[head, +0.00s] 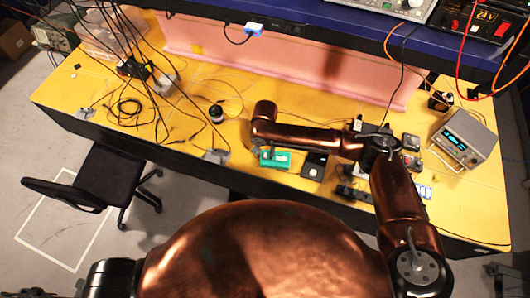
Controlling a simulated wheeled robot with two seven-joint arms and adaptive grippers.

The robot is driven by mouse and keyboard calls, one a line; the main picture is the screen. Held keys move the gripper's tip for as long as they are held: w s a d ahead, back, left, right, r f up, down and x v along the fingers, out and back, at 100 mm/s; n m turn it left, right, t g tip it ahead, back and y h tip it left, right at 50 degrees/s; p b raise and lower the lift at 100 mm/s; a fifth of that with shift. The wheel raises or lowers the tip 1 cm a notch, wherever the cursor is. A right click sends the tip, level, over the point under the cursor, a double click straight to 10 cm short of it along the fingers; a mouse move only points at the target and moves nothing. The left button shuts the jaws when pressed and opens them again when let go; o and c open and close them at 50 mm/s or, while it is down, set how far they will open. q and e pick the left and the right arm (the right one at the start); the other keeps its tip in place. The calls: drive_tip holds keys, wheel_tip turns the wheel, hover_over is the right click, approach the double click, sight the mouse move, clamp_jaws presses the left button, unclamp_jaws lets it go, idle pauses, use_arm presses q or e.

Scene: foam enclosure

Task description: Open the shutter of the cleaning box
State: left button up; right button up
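I cannot make out a cleaning box or its shutter with certainty. A small green box (276,159) lies on the yellow table (200,88), with a black square item (314,166) just right of it. My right arm, copper coloured, comes in from the lower right and bends left over the table. Its far end (264,112) is above and behind the green box in the picture. The fingers of my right gripper cannot be made out clearly. My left gripper is not in view; only a dark part of that arm shows at the lower left.
A pink foam wall (280,62) stands along the table's back, under a blue shelf (335,30). Cables hang over the left half. A grey meter (464,138) and several small devices stand at the right. A black chair (100,185) is at the front left.

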sight(265, 155)
drive_tip(key=shift+r, duration=0.1)
wheel_tip(265, 155, up, 12)
idle(0.5)
idle(0.5)
